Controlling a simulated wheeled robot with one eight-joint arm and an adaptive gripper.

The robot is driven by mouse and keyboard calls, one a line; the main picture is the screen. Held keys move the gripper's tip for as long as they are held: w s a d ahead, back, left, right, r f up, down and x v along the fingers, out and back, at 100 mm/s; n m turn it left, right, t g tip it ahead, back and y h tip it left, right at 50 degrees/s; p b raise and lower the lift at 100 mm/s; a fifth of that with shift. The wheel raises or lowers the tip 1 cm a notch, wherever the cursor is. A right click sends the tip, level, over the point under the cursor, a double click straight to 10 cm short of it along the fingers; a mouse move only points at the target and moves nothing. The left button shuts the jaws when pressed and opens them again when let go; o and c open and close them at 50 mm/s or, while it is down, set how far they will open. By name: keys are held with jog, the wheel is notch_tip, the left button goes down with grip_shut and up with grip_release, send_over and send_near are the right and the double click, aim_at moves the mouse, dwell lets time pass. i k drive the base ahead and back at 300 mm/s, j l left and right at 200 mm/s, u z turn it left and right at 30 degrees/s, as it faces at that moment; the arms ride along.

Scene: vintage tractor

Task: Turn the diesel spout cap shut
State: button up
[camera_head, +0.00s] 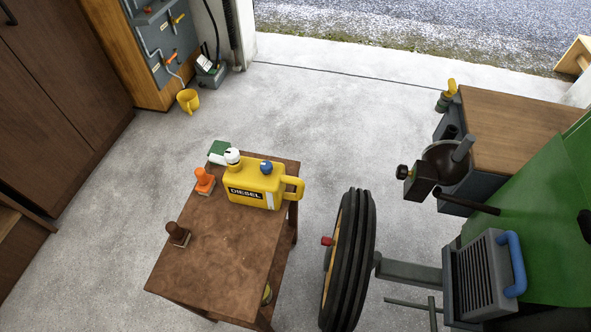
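A yellow can (238,178) labelled DIESEL stands upright at the far end of a small brown wooden table (215,250). A white cap (232,156) with a dark mark sits on the can's raised left end, which looks like the spout. A smaller blue cap (266,167) sits on the can's top, right of the white one. I cannot tell from this distance how far either cap is turned. The can's handle is on its right side. My gripper is not in view.
The green tractor (545,240) and a workbench (525,128) fill the right. Concrete floor is clear left.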

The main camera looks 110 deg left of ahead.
aim_at(231, 156)
jog(key=u, duration=3.9)
